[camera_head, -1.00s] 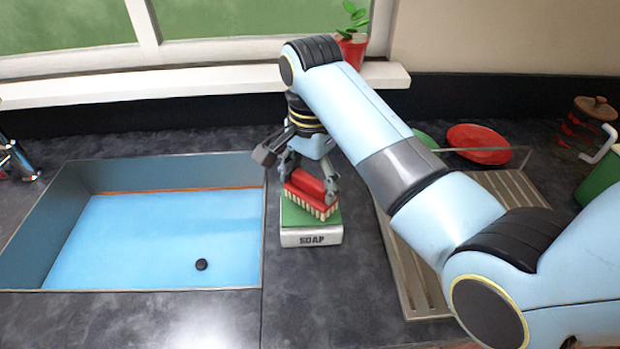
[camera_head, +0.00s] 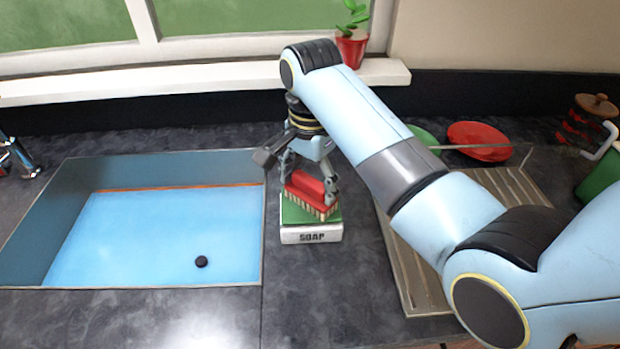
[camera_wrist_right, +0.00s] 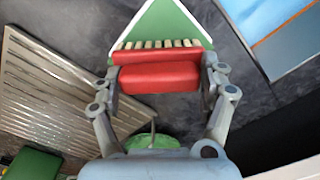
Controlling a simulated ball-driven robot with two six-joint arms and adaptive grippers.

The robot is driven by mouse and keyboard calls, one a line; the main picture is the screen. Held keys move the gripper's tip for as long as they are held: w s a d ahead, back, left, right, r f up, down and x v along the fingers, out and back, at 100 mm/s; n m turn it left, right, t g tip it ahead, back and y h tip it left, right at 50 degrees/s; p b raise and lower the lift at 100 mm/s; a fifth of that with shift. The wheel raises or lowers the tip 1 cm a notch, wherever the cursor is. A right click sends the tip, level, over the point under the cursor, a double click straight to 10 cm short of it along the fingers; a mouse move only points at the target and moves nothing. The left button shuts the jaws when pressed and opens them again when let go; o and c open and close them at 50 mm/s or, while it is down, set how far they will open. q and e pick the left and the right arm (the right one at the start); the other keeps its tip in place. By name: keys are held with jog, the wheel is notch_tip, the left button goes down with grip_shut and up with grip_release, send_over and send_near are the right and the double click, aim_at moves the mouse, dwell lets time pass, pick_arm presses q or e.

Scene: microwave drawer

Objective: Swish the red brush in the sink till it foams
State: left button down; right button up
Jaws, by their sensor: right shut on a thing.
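The red brush (camera_head: 312,190), with pale bristles pointing down, is over the green-topped box marked SOAP (camera_head: 311,235). I cannot tell whether the bristles touch the green top. My right gripper (camera_head: 308,182) is shut on the brush from above. In the right wrist view the red brush (camera_wrist_right: 160,76) lies between the two fingers of the right gripper (camera_wrist_right: 162,92), with the green top (camera_wrist_right: 168,25) beyond it. The sink (camera_head: 160,235), with blue liquid and a small black round thing in it, is left of the box. No foam shows. My left gripper is out of view.
A ribbed drainboard (camera_head: 420,265) lies right of the box, partly behind my right arm. Red (camera_head: 480,141) and green (camera_head: 425,139) plates stand behind it. A potted plant (camera_head: 351,45) is on the sill. A faucet (camera_head: 18,155) is at the far left. The front counter is clear.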

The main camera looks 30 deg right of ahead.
aim_at(311, 180)
jog(key=shift+f, duration=0.6)
dwell(1.9)
jog(key=shift+r, duration=3.55)
jog(key=shift+s+f, duration=0.1)
